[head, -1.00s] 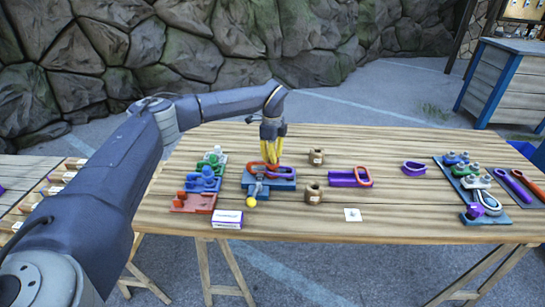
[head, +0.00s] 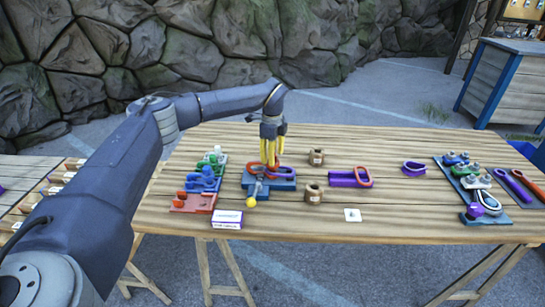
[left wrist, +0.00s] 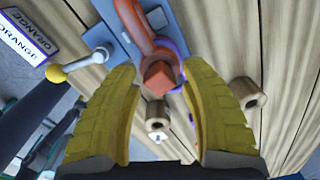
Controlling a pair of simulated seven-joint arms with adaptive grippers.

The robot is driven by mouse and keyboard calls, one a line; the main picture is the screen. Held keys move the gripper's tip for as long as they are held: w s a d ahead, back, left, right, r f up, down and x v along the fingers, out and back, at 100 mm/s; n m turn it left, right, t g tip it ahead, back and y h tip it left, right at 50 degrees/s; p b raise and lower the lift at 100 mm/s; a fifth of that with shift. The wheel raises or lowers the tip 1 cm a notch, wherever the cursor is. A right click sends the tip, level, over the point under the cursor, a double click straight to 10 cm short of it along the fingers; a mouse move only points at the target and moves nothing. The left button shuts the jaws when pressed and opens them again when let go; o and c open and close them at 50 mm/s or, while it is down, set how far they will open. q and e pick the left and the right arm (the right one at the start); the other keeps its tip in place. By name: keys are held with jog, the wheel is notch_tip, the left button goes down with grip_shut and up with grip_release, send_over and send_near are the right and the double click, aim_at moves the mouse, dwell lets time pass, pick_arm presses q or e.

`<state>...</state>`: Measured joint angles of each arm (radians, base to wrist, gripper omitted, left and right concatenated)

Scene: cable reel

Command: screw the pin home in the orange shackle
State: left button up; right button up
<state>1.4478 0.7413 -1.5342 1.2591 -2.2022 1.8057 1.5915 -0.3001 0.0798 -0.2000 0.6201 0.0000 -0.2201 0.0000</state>
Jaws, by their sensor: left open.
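The orange shackle (head: 255,168) lies on a blue fixture (head: 283,184) left of the table's middle, with a purple part against it. In the left wrist view the orange shackle (left wrist: 130,18) runs down to an orange square-edged pin head (left wrist: 158,77). My left gripper (head: 270,164) points down over the shackle. In the left wrist view its yellow fingers (left wrist: 160,85) are open, one on each side of the pin head, with gaps visible. The pin's thread and how deep it sits are hidden. My right gripper is not in view.
A lever with a yellow ball (head: 251,203) sticks out at the fixture's front. Brown wooden collars (head: 313,192) and a purple-and-orange shackle (head: 350,178) lie to the right. A labelled box (head: 227,219) stands at the front left. The table's front middle is mostly clear.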

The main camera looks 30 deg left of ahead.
pick_arm(q)
jog(key=shift+r, duration=2)
jog(key=n, duration=0.7)
jog(key=shift+f, duration=0.15)
jog(key=shift+f, duration=2.1)
jog(key=shift+o, duration=0.2)
grip_shut()
